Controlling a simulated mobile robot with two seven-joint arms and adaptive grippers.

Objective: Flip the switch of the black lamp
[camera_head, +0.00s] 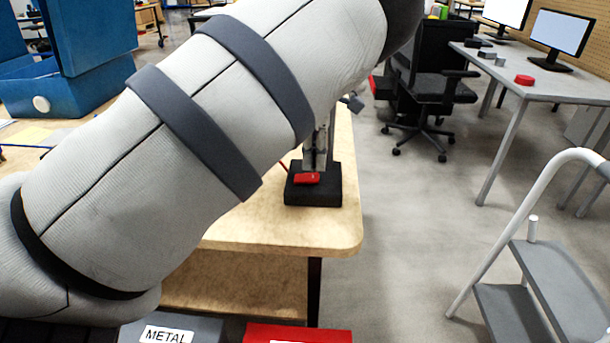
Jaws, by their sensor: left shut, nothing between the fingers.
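The black lamp's square base (325,197) stands on the wooden table near its right end. A red switch (307,179) sits on top of the base. My left arm crosses the view and hides most of the lamp above the base. The fingers of my left gripper (315,162) point down just above and behind the switch, shut and empty. I cannot tell whether the fingertips touch the switch. My right gripper is not in view.
The wooden table (330,228) has free room in front of the lamp. Blue bins (65,85) stand at the left. A box marked METAL and a red box (298,333) are below. A step ladder (555,270), office chair (437,90) and desk (550,88) stand at the right.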

